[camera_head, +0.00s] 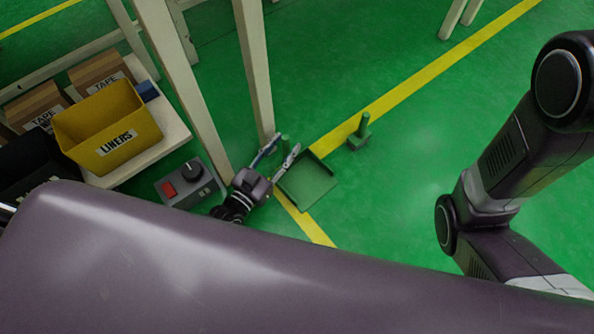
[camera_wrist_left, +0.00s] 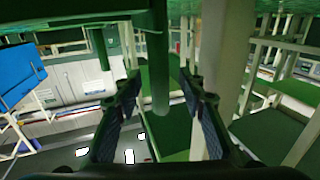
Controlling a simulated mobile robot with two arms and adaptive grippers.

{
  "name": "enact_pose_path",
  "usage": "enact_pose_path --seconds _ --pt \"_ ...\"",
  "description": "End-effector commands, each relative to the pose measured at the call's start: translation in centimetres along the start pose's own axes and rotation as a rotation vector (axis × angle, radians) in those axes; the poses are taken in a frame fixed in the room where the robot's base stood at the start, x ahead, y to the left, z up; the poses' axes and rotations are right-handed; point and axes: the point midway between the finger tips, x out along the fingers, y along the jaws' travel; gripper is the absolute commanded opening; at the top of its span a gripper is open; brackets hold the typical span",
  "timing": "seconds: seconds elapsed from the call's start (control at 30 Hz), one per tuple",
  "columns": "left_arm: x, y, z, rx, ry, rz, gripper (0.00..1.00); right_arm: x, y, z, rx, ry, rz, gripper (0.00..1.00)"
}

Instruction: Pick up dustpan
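The green dustpan (camera_head: 310,187) lies on the green floor, its pan partly over a yellow line. Its green handle (camera_head: 285,141) stands up at the pan's back edge. My left gripper (camera_head: 283,148) is low by the dustpan, its two fingers apart on either side of the handle. In the left wrist view, the handle (camera_wrist_left: 159,70) hangs between the spread fingers (camera_wrist_left: 160,108), with gaps visible on both sides. My right arm shows at the right of the head view, but its gripper is out of view.
A small green upright-handled item (camera_head: 361,132) stands right of the dustpan. Pale table legs (camera_head: 255,75) rise close behind my left gripper. A control box (camera_head: 190,182) and a shelf with a yellow LINERS bin (camera_head: 107,127) are to the left.

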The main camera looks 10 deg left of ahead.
Motion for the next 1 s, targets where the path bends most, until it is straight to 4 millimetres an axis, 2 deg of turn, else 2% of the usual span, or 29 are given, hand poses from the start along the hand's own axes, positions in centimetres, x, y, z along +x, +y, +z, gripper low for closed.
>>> enact_pose_path --seconds 0.1,0.33,0.67,1.0 --pt "0.83 0.07 0.11 0.000 0.000 0.001 0.37 -0.51 -0.11 -0.14 0.000 -0.001 0.000 0.40" --pt "0.88 0.08 -0.01 0.000 -0.001 0.001 0.36 -0.41 -0.09 -0.09 0.000 -0.001 0.000 0.40" --pt "0.85 0.09 0.01 -0.001 -0.001 0.001 0.00 -0.41 -0.11 -0.12 0.000 0.000 -0.001 0.40" --pt "0.87 0.09 -0.04 -0.001 0.000 0.001 0.00 -0.41 -0.11 -0.12 0.000 0.000 -0.001 0.40"
